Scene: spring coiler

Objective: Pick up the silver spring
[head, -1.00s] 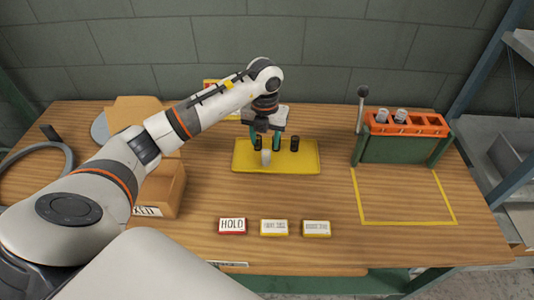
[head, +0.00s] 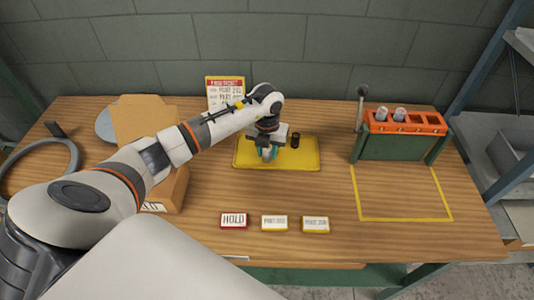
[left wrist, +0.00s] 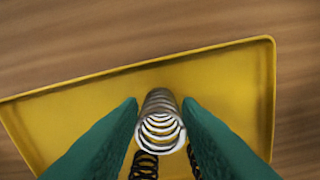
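The silver spring (left wrist: 160,122) stands on the yellow tray (left wrist: 70,105), between the two green fingers of my left gripper (left wrist: 160,103) in the left wrist view. The fingers are apart on either side of it, with a thin gap at the tips. In the head view the left gripper (head: 267,154) is low over the left part of the tray (head: 305,162), largely hiding the spring. Two black springs show partly behind the fingers in the left wrist view, one left (left wrist: 144,166) and one right (left wrist: 194,160). My right gripper is not in view.
A black spring (head: 295,140) stands on the tray, right of the gripper. A green stand with an orange rack (head: 430,124) holding silver pieces is at right, behind a yellow outlined area. Three labelled plates, including HOLD (head: 233,220), lie in front. An open cardboard box (head: 170,190) is left.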

